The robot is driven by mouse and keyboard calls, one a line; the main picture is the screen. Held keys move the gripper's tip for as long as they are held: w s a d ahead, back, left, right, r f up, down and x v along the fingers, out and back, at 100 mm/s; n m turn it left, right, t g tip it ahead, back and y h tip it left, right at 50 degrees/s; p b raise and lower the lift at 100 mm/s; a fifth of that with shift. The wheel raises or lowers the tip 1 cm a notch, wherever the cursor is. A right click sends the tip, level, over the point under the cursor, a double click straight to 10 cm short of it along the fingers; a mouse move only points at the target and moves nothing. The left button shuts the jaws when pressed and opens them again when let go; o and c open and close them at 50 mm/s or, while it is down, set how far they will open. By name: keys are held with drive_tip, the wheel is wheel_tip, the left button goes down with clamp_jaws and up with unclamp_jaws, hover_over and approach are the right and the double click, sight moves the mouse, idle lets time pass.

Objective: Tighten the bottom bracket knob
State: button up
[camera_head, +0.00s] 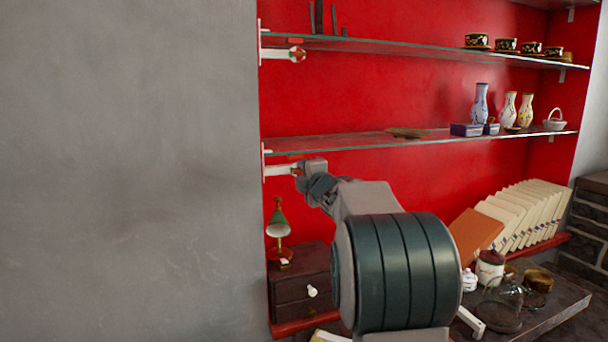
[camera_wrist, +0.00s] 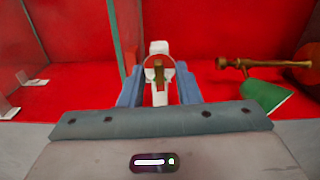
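The bottom bracket (camera_head: 277,169) is a white arm at the left end of the lower glass shelf. Its knob is mostly hidden by my gripper (camera_head: 299,169) in the head view. In the wrist view the white bracket (camera_wrist: 159,47) and its brownish knob (camera_wrist: 158,72) show between the two blue fingers of my gripper (camera_wrist: 159,72). The fingers stand apart, one on each side of the knob. I cannot tell whether they touch it.
The upper bracket with a round painted knob (camera_head: 298,54) is above. The lower glass shelf (camera_head: 350,142) is close above. Vases (camera_head: 481,104) stand far right. A grey wall (camera_head: 130,170) lies left.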

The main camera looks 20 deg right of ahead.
drive_tip(key=shift+s, duration=0.1)
drive_tip(key=s+b, duration=0.3)
drive_tip(key=s, duration=1)
drive_tip(key=shift+s, duration=0.3)
